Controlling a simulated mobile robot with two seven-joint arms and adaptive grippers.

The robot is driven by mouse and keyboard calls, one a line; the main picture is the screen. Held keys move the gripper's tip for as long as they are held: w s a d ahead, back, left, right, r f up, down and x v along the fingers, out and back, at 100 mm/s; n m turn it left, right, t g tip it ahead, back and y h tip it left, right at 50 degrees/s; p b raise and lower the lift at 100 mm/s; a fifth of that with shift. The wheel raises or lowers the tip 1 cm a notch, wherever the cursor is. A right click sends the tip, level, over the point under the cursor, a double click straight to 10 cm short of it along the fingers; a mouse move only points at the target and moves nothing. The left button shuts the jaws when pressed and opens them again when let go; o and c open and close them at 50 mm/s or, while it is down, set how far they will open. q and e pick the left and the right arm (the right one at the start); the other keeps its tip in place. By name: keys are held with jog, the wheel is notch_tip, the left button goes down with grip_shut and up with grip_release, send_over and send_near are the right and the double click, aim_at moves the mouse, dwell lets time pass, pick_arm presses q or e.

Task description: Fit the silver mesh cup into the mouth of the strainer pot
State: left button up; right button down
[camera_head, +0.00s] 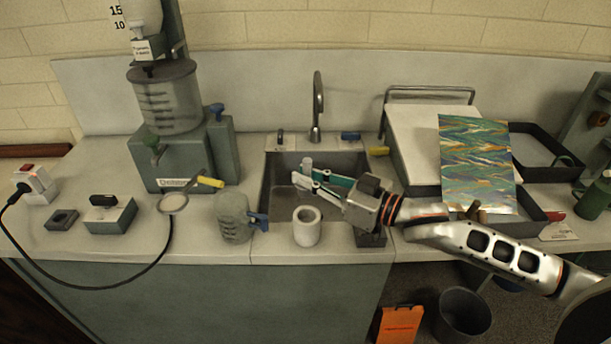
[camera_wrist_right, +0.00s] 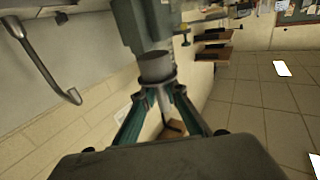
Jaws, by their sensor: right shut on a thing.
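My right gripper (camera_head: 303,174) hovers over the sink, its fingers pointing left. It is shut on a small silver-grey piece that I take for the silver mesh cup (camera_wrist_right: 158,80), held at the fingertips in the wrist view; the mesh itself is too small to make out. A white, open-topped round pot (camera_head: 307,238), which I take for the strainer pot, stands upright on the counter in front of the sink, below and apart from the gripper. My left gripper is out of view.
A clear jug (camera_head: 232,218) with a blue clamp stands left of the pot. The sink (camera_head: 273,180) and its tap (camera_head: 318,105) are behind. A green dispenser machine (camera_head: 187,160) stands left; a marbled sheet (camera_head: 475,165) and dark trays are right. A magnifier (camera_head: 173,203) lies left.

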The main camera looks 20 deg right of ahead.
aim_at(308, 197)
jog(key=shift+f, duration=0.35)
notch_tip(308, 197, down, 2)
jog(key=shift+b, duration=0.75)
jog(key=shift+f+b, duration=0.4)
jog(key=shift+f, duration=0.4)
jog(key=shift+f+b, duration=0.3)
jog(key=shift+f, duration=0.4)
pick_arm(q)
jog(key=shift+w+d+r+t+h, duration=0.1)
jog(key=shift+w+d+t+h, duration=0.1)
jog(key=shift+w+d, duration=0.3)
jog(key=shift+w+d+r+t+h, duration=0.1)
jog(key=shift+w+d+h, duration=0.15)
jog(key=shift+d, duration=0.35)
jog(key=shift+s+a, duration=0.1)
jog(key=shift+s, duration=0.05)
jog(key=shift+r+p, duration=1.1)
jog(key=shift+p, duration=0.2)
